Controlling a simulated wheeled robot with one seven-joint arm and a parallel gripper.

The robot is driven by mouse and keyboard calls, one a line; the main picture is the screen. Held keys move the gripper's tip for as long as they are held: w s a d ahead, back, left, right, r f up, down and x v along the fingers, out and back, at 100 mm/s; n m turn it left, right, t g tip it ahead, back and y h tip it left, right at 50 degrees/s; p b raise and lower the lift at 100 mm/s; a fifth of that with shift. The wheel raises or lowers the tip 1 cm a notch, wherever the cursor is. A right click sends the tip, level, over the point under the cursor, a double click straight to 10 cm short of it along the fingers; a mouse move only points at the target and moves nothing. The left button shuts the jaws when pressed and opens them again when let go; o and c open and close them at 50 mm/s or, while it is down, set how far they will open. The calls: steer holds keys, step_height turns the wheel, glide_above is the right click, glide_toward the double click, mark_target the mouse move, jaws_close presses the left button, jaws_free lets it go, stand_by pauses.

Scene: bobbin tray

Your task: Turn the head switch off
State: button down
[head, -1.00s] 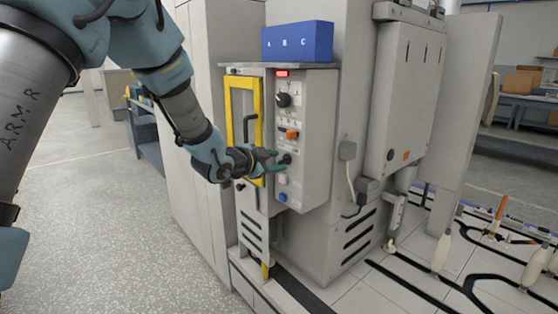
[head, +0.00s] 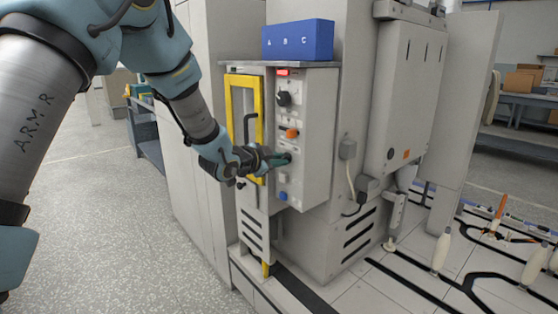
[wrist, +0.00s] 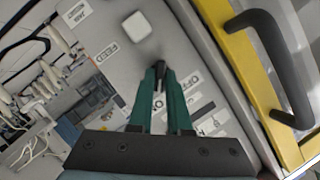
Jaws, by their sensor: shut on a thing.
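A grey control panel (head: 317,120) faces my arm in the head view. My gripper (head: 288,158) is at its lower middle, with the green fingers close together. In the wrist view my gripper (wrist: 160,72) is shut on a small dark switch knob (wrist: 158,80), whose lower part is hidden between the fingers. A label with OFF (wrist: 210,125) lies to the right of the fingers. I cannot read which name belongs to the held knob. A FEED label (wrist: 105,52) is at the upper left, near a pale square button (wrist: 130,28).
A yellow frame (head: 232,100) with a dark handle (wrist: 272,60) stands close beside my gripper. Above it on the panel are an orange switch (head: 292,133), a black rotary knob (head: 284,99) and a red display (head: 283,72). A blue button (head: 283,196) is below.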

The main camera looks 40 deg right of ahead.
steer(key=shift+r+p, duration=0.15)
steer(key=shift+p, duration=0.4)
steer(key=n+g+p, duration=0.1)
steer(key=p, duration=0.2)
steer(key=n+p, duration=0.2)
steer(key=shift+w+r+g+p, duration=0.2)
steer(key=shift+r+g+p, duration=0.1)
steer(key=shift+g+p, duration=0.1)
steer(key=shift+w+f+n+g+p, duration=0.15)
steer(key=shift+n+g+p, duration=1)
steer(key=shift+p, duration=0.95)
steer(key=shift+w+f+n+g+p, duration=0.15)
steer(key=shift+n+g+p, duration=0.65)
steer(key=shift+n+p, duration=1)
steer(key=shift+f+n+g+p, duration=0.15)
steer(key=shift+n+g+p, duration=0.85)
steer(key=shift+p, duration=1.35)
